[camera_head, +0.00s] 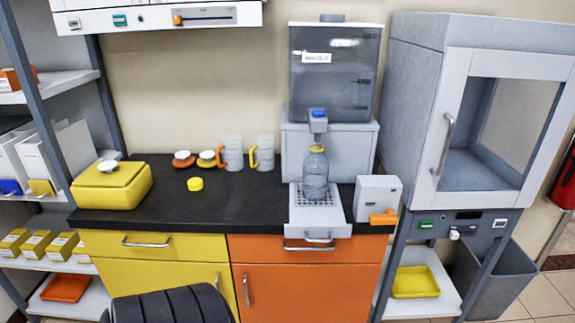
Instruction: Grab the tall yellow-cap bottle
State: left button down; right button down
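A clear bottle (315,178) with yellow at its neck stands upright on the grated drip tray (300,222) of a dispenser (335,75). It is directly below the blue-topped tap (318,123). I cannot tell whether the yellow part is a cap or a ring. A small round yellow piece (195,184), like a loose cap, lies on the black counter (250,207) to the left. No other tall bottle shows. Neither of my grippers is in view.
Mugs (233,152) and small lidded dishes stand at the counter's back. A yellow box (112,187) is at its left end, a grey device (377,198) right of the tray. A glass-doored cabinet (455,120) stands right. A dark ribbed shape (172,306), perhaps a chair back, is in front.

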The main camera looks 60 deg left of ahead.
aim_at(315, 167)
jog(key=u, duration=1.7)
jog(key=i+j, duration=0.1)
jog(key=j+z, duration=0.05)
jog(key=j, duration=0.05)
